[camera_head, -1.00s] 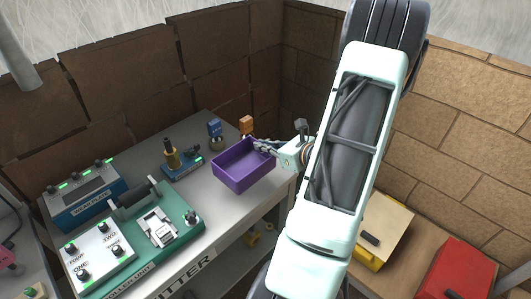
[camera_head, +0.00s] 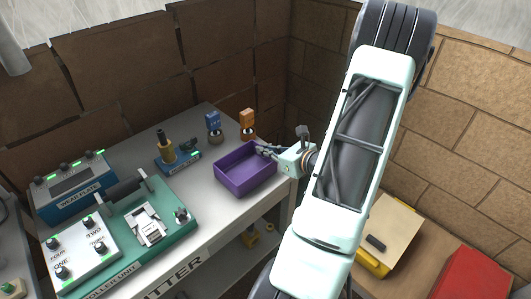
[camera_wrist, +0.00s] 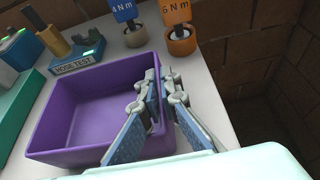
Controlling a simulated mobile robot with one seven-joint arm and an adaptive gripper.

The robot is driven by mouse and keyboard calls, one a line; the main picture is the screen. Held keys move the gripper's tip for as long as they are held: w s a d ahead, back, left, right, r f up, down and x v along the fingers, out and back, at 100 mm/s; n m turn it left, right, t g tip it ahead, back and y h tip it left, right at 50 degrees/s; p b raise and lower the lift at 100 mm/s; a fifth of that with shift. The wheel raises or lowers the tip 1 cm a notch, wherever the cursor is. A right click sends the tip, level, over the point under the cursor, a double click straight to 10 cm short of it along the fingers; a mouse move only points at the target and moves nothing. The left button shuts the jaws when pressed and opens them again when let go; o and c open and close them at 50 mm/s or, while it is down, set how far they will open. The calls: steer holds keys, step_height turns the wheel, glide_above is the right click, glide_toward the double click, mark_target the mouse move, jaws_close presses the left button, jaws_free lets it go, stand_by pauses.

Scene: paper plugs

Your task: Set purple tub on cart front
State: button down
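The purple tub (camera_head: 231,185), an open empty box, is at the right end of the grey bench, left of my arm in the head view. It also shows in the wrist view (camera_wrist: 62,125). My gripper (camera_head: 262,150) reaches it from the right. In the wrist view, my gripper's fingers (camera_wrist: 162,92) straddle the tub's right wall, one inside and one outside, and look shut on it. Whether the tub's base touches the bench cannot be told. No cart can be made out for certain.
A tan-topped yellow box (camera_head: 392,235) and a red box (camera_head: 475,278) stand lower right. Brick walls close the corner.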

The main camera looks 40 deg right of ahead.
steer(key=shift+f, duration=0.15)
steer(key=c, duration=2.6)
jaws_free()
steer(key=o, duration=0.4)
steer(key=shift+o, duration=0.2)
steer(key=shift+s+r, duration=0.2)
steer(key=shift+r, duration=0.15)
steer(key=a+v, duration=0.1)
steer(key=v, duration=1)
steer(key=shift+s+d, duration=0.25)
steer(key=shift+d, duration=0.25)
steer(key=shift+w, duration=0.1)
